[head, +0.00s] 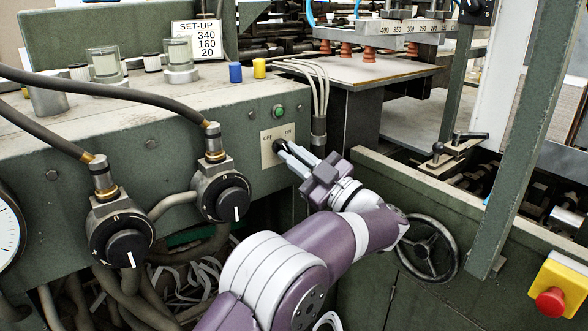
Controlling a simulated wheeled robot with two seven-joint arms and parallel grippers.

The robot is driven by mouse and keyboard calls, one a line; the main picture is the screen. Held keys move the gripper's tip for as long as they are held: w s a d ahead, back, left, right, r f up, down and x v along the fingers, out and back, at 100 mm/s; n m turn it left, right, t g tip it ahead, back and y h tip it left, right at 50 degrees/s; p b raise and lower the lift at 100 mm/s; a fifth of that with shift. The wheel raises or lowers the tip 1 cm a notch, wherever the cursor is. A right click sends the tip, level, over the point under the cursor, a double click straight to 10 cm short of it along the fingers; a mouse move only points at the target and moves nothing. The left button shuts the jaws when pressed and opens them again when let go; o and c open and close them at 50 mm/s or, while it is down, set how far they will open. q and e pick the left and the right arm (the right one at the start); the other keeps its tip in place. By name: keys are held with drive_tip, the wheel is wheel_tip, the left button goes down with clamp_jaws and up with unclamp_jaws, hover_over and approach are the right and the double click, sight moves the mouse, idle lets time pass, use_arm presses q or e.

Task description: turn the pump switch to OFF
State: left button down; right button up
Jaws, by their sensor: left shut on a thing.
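The pump switch is a black knob (278,146) on a small cream plate (267,156) marked OFF at left and ON at right. The plate is on the front of the green machine housing. My left gripper (284,149) reaches up to it from the lower right and is shut on the knob. The fingers cover much of the knob, so I cannot tell which way it points. A green round button or lamp (279,111) sits just above the plate. My right gripper is not in view.
Two black dial valves (221,196) (122,241) with hoses stand out from the housing at left. A handwheel (428,248) is right of my arm. A red stop button (550,301) on a yellow box is at lower right. Cables run down just right of the plate.

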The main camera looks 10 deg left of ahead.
use_arm(q)
drive_tip(key=shift+f+n+g+b, duration=0.1)
drive_tip(key=shift+n+g+b, duration=0.6)
drive_tip(key=shift+n, duration=0.9)
drive_tip(key=shift+w+n+g, duration=0.1)
drive_tip(key=shift+n+g, duration=0.2)
drive_tip(key=c, duration=1.2)
unclamp_jaws()
drive_tip(key=shift+o, duration=0.2)
drive_tip(key=shift+d, duration=0.1)
drive_tip(key=p+v, duration=0.1)
drive_tip(key=v, duration=1.1)
drive_tip(key=shift+d+p, duration=0.25)
drive_tip(key=shift+p, duration=0.05)
